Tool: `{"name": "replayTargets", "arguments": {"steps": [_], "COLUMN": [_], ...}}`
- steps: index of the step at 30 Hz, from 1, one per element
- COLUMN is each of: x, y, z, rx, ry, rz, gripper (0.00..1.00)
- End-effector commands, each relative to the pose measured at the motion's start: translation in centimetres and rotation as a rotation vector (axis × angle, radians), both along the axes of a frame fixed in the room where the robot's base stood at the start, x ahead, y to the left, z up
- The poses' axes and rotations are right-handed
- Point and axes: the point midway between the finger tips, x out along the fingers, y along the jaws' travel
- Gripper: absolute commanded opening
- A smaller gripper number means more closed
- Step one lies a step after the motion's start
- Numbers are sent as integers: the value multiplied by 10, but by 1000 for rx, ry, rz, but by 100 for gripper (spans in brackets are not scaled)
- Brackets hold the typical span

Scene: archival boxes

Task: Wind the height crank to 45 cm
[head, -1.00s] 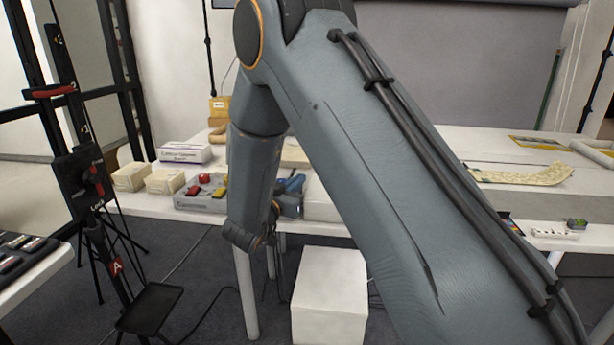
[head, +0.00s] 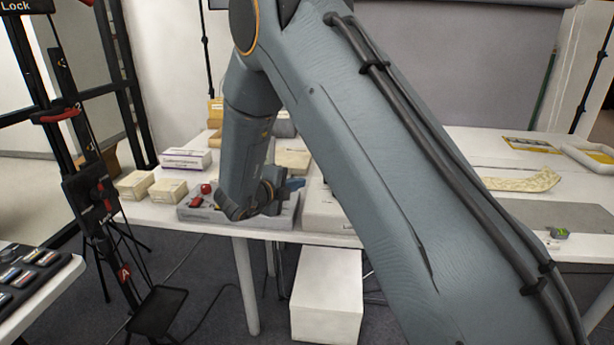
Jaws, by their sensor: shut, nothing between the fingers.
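A black column stand (head: 92,215) with red fittings stands at the left, tilted in the picture. A dark block with red parts (head: 103,197) is on it, and a red handle (head: 60,115) sits higher up. I cannot tell which part is the height crank, and I cannot read a height scale. A black plate labelled Lock (head: 28,5) shows at the top left corner. My arm crosses the middle, and its wrist is in front of the grey tray on the table, well right of the stand. My gripper's fingers are hidden behind the wrist.
A white table (head: 215,228) runs across the back. It holds cream boxes (head: 168,191), a purple-striped carton (head: 186,160) and a grey tray (head: 190,212) with red and blue items. A white box (head: 326,295) stands below. A side table (head: 45,280) is at the left.

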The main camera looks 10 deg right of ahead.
Motion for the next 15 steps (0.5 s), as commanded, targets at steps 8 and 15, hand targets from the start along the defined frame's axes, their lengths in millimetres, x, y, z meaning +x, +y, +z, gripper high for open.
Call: {"name": "replayTargets", "arguments": {"steps": [8, 15], "x": [33, 66], "y": [-36, -64], "z": [-15, -28], "rx": [-3, -3], "ry": [3, 2], "rz": [-6, -4], "gripper": [0, 0]}}
